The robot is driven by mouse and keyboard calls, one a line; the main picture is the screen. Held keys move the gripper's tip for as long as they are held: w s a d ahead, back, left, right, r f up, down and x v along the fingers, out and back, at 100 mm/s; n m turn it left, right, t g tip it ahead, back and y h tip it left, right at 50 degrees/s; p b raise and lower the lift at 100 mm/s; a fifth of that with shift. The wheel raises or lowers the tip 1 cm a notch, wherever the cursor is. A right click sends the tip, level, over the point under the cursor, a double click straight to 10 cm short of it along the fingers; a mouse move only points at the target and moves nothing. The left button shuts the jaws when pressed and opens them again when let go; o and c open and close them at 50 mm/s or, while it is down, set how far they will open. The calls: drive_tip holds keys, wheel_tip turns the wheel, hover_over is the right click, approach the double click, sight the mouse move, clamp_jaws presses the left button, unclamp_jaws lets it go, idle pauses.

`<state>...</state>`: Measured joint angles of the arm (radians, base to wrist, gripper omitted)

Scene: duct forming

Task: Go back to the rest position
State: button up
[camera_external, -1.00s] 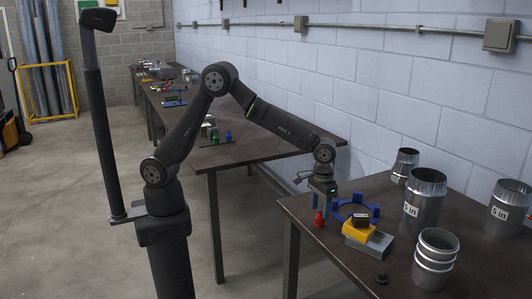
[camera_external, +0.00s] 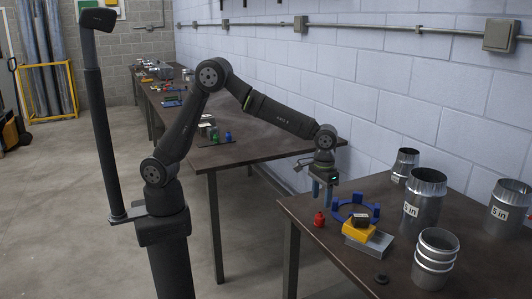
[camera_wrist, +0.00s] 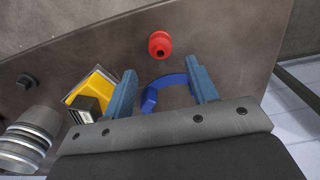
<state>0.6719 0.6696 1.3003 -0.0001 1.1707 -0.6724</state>
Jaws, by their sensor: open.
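My gripper (camera_external: 322,191) is above the near left part of the dark work table (camera_external: 320,255). Its two blue fingers are spread apart in the wrist view (camera_wrist: 165,88), with nothing held between them. A red knob-like piece (camera_external: 319,219) stands on the table just below and beside the fingers. In the wrist view the red piece (camera_wrist: 160,44) lies beyond the fingertips, apart from them. A blue ring with upright tabs (camera_external: 356,211) lies on the table to the right of the gripper. It is partly hidden by a finger in the wrist view (camera_wrist: 150,98).
A yellow and black tool (camera_external: 358,231) rests on a grey block (camera_external: 367,246). Metal duct pieces (camera_external: 424,195) and a stack of rings (camera_external: 436,258) stand to the right. A small black knob (camera_external: 381,279) is at the front edge. A second table (camera_external: 240,152) stands behind.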

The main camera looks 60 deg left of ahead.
wheel_tip(320, 180, down, 8)
drive_tip(key=shift+r, duration=0.1)
wheel_tip(320, 180, up, 4)
drive_tip(key=shift+f, duration=0.1)
drive_tip(key=s+d+r, duration=0.4)
drive_tip(key=s+r, duration=0.3)
drive_tip(key=s, duration=0.4)
drive_tip(key=n, duration=0.2)
approach(320, 213)
drive_tip(key=s+a, duration=0.1)
drive_tip(key=a, duration=0.3)
drive_tip(key=w+a+n, duration=0.3)
drive_tip(key=w+a, duration=0.5)
drive_tip(key=a, duration=0.4)
drive_tip(key=w+a+n, duration=0.2)
drive_tip(key=w+a, duration=0.1)
drive_tip(key=a, duration=1)
drive_tip(key=w+a+n, duration=0.2)
drive_tip(key=w+a, duration=0.1)
drive_tip(key=a, duration=1)
drive_tip(key=shift+w+f, duration=0.15)
drive_tip(key=shift+f, duration=0.15)
drive_tip(key=shift+d, duration=0.1)
